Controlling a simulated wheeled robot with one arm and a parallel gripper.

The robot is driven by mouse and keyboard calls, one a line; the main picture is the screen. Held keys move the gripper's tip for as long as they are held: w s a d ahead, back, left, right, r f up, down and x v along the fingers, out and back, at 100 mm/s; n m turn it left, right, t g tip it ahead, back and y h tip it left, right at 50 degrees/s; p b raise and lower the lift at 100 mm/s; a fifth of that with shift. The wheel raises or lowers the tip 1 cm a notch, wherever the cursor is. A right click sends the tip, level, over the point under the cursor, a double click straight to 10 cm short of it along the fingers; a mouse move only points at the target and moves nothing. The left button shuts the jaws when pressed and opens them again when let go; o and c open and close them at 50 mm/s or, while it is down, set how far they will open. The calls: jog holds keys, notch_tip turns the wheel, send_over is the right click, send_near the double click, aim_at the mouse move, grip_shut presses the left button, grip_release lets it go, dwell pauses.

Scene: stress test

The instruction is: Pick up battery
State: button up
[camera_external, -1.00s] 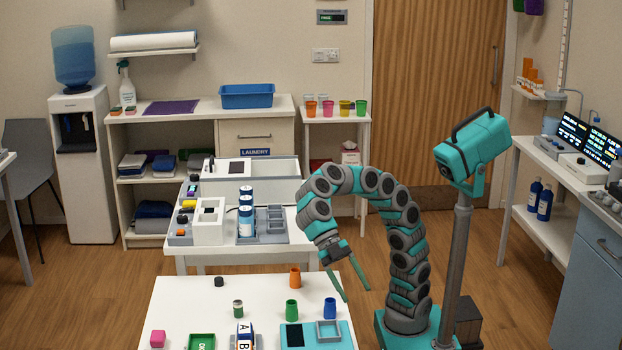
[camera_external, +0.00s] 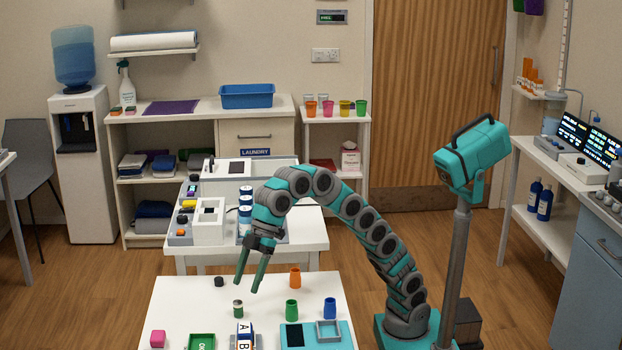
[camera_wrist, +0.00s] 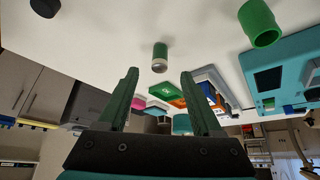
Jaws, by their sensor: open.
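The battery (camera_external: 238,308), a small green and silver cylinder, stands upright on the white table (camera_external: 180,300). In the wrist view the battery (camera_wrist: 160,50) is centred beyond my fingertips, its silver end toward me. My gripper (camera_external: 248,284) is above the table, just above the battery in the external view. Its two green fingers are apart with nothing between them; in the wrist view the gripper (camera_wrist: 160,74) points at the battery without touching it.
A green cup (camera_external: 292,310), an orange cup (camera_external: 295,278) and a blue cup (camera_external: 330,308) stand to the right. A black knob-like piece (camera_external: 219,281) is behind.

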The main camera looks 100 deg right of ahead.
aim_at(239, 300)
jog(key=shift+x, duration=3.95)
jog(key=shift+w+a+r, duration=0.1)
jog(key=shift+r, duration=0.05)
grip_shut()
